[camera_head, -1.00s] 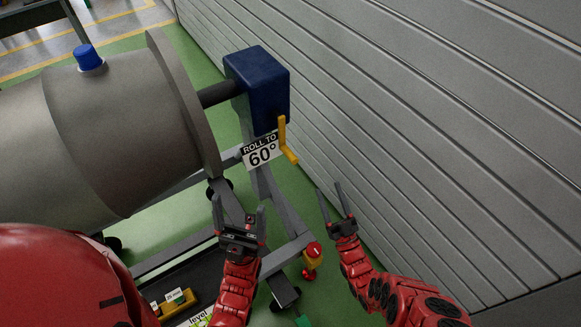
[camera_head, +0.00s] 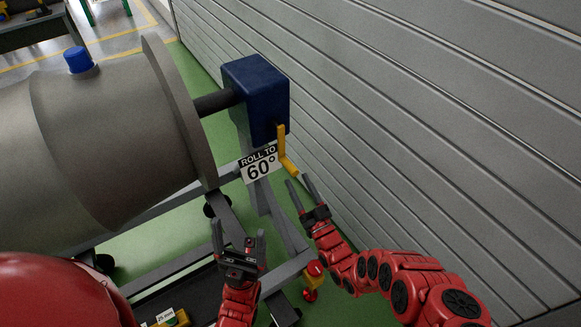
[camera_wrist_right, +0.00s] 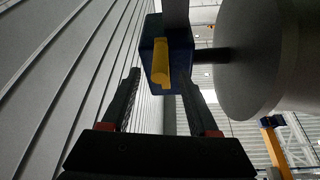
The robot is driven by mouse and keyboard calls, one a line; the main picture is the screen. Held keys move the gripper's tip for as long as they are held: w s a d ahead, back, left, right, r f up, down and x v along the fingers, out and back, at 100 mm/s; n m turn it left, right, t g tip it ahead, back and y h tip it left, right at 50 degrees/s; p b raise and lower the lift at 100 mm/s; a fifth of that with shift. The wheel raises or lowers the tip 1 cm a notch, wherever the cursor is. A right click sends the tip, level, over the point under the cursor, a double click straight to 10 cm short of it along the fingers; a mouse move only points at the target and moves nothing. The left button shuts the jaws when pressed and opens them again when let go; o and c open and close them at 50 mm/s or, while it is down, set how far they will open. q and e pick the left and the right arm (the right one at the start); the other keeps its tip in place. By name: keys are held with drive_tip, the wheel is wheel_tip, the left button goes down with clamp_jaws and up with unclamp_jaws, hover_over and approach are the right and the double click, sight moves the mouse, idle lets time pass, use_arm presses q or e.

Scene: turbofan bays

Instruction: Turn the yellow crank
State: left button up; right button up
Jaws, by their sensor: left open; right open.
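The yellow crank (camera_head: 285,152) hangs on the side of a dark blue box (camera_head: 256,92) on the stand. Its lower end angles down toward the right. My right gripper (camera_head: 302,188) is open and empty, just below the crank's lower end and apart from it in the head view. In the right wrist view the crank (camera_wrist_right: 161,62) shows ahead, beyond and between the open fingers (camera_wrist_right: 160,88). My left gripper (camera_head: 238,232) is open and empty, lower left of the right one. A sign (camera_head: 259,165) reading "ROLL TO 60°" is below the box.
A large grey turbofan body (camera_head: 105,130) with a blue cap (camera_head: 80,60) fills the left, joined to the box by a shaft. A grey ribbed wall (camera_head: 420,110) runs close along the right. A red button on a yellow base (camera_head: 315,270) sits low on the stand frame.

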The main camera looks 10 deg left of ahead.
sight(286, 159)
drive_tip(key=shift+b+x, duration=0.3)
drive_tip(key=shift+x, duration=2.75)
clamp_jaws()
